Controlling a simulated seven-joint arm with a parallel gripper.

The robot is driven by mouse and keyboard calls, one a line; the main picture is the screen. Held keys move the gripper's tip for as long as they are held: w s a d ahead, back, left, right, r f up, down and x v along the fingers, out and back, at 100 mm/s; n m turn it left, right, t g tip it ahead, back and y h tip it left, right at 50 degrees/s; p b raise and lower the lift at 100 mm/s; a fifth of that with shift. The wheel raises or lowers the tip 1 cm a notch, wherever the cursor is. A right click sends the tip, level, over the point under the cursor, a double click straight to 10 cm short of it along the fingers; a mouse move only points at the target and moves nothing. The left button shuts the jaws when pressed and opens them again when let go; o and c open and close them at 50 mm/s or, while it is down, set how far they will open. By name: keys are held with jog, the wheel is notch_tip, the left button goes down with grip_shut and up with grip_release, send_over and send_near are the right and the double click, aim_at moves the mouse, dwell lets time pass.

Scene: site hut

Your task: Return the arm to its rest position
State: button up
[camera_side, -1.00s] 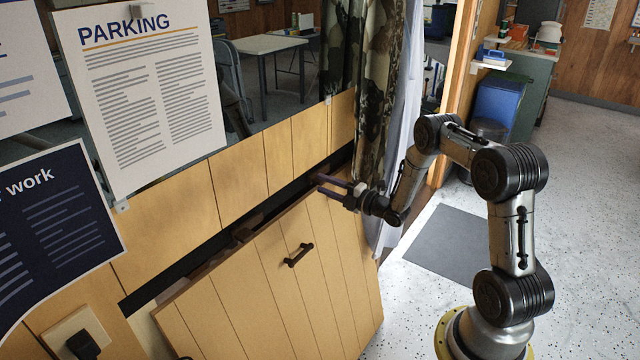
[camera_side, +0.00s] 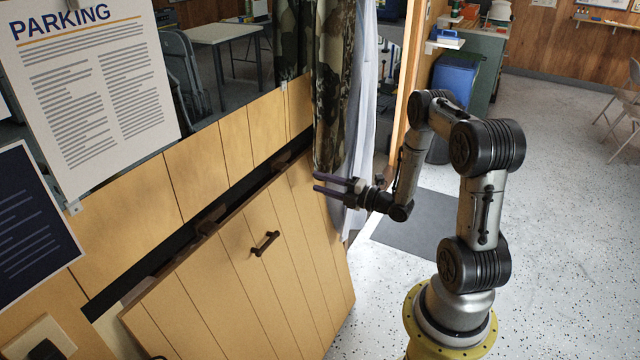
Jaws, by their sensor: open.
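My gripper (camera_side: 317,183) is open and empty, with its two dark purple fingers pointing left. It is in front of the camouflage curtain's lower end and near the upper right corner of the tilted wooden panel (camera_side: 290,240). I cannot tell whether the fingers touch the panel or curtain. My arm runs from the gripper to the right, bent at the elbow, down to its round base on a yellow ring.
The wooden panel with a dark handle (camera_side: 265,243) leans out from the wall. A camouflage curtain (camera_side: 333,90) hangs behind my gripper. A grey mat (camera_side: 415,225) lies behind my arm. A blue bin (camera_side: 454,85) stands at the back. The speckled floor (camera_side: 570,200) at right is clear.

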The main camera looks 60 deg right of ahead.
jog(key=w+r+m+g+h, duration=0.2)
jog(key=w+r+m+g, duration=0.1)
jog(key=w+r, duration=0.4)
jog(key=s+a+r+m+g+h, duration=0.1)
jog(key=s+a+r+m+g, duration=0.1)
jog(key=a+r+m, duration=0.3)
jog(key=s+a+r+m+g+h, duration=0.1)
jog(key=s+a+r+g, duration=0.15)
jog(key=r, duration=0.35)
jog(key=s+a+r+m+g+y, duration=0.1)
jog(key=s+a+m, duration=0.2)
jog(key=s+a, duration=0.2)
jog(key=s+a+m+g+y, duration=0.1)
jog(key=s+a, duration=0.5)
jog(key=s, duration=0.6)
jog(key=s+a+r+m+g+y, duration=0.1)
jog(key=s+a+m+g+y, duration=0.1)
jog(key=s+a+m, duration=0.3)
jog(key=s+a+g, duration=0.1)
jog(key=s, duration=0.3)
jog(key=shift+r, duration=0.3)
